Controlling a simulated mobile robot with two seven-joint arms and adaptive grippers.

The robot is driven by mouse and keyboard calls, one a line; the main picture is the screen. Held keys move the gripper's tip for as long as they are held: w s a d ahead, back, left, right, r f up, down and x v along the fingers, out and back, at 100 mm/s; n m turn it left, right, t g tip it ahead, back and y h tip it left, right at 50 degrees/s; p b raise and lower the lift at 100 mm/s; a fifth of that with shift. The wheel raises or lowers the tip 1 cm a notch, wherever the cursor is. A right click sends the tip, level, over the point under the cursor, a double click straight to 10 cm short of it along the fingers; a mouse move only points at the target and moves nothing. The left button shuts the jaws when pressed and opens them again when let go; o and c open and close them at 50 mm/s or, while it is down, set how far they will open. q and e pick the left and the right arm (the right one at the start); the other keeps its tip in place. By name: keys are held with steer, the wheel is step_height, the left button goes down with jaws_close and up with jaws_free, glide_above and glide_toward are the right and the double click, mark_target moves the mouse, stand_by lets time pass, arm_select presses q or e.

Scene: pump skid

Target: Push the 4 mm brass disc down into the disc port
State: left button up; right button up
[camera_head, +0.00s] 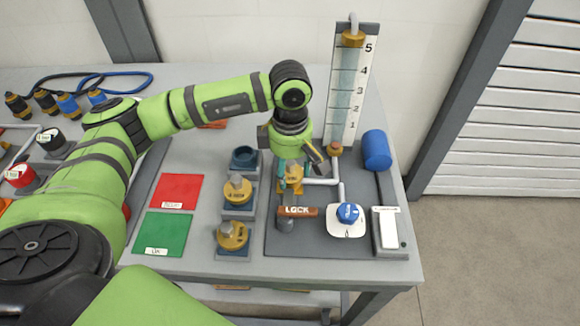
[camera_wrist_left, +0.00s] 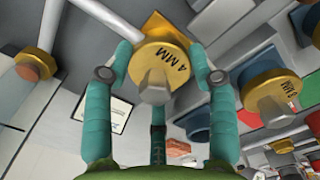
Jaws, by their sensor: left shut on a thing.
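The 4 mm brass disc (camera_wrist_left: 160,62), a round plate marked "4 MM" with a grey knob, sits between the teal fingers of my left gripper (camera_wrist_left: 161,72) in the wrist view. The fingers are shut on it. In the head view my left gripper (camera_head: 291,170) points down at the pipework, with the brass disc (camera_head: 292,181) partly hidden between its fingers. A square brass body (camera_wrist_left: 165,27), seemingly the disc port, shows right behind the disc; the disc covers its opening. I cannot tell how deep the disc sits. My right gripper is not in view.
Two other brass discs (camera_head: 237,189) (camera_head: 232,235) stand in blue holders left of the pipework; a third holder (camera_head: 243,157) is empty. A "LOCK" handle (camera_head: 297,211) and a blue knob (camera_head: 348,213) are close in front. The scale column (camera_head: 350,85) rises behind.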

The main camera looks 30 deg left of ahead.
arm_select(q)
steer(key=shift+f, duration=0.3)
steer(key=o, duration=1.4)
steer(key=shift+r, duration=0.1)
step_height(320, 180, up, 12)
